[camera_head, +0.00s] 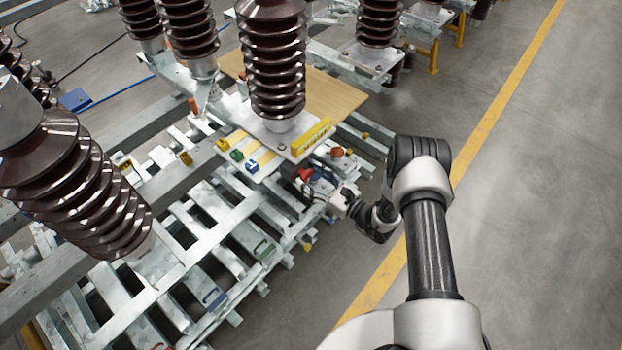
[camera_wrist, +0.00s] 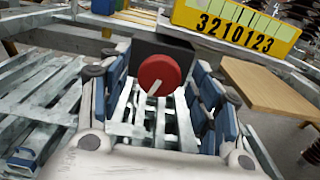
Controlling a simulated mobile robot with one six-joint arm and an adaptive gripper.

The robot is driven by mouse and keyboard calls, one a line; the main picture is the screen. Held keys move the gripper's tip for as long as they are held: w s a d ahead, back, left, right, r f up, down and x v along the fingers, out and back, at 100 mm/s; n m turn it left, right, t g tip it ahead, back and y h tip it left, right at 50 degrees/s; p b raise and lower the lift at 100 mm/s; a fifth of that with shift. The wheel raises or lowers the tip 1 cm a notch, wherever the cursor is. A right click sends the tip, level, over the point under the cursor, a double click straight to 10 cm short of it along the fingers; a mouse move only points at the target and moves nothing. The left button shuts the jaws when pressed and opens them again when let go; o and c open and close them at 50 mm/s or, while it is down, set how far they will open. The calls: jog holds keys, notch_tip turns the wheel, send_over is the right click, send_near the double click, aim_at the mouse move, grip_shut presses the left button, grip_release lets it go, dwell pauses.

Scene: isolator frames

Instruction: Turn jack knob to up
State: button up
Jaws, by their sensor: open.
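The red round jack knob (camera_wrist: 160,70) is near the middle of the wrist view, in front of a dark block. A white mark on its face slants from the centre toward the lower left. My gripper (camera_wrist: 160,98) is open, with one blue-grey finger left of the knob and the other right of it. A gap shows on both sides, and I cannot tell how far the fingertips reach around it. In the head view the red knob (camera_head: 304,174) shows small at the frame's edge, just left of my gripper (camera_head: 322,188).
A yellow scale plate (camera_wrist: 236,28) with black numbers is above and right of the knob. A wooden board (camera_wrist: 275,92) is at the right. Grey metal slats lie below. Large brown insulators (camera_head: 272,60) stand on the frame. The floor at the right is clear.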

jog(key=shift+w+a, duration=0.2)
jog(key=shift+a, duration=0.05)
jog(key=shift+c, duration=0.4)
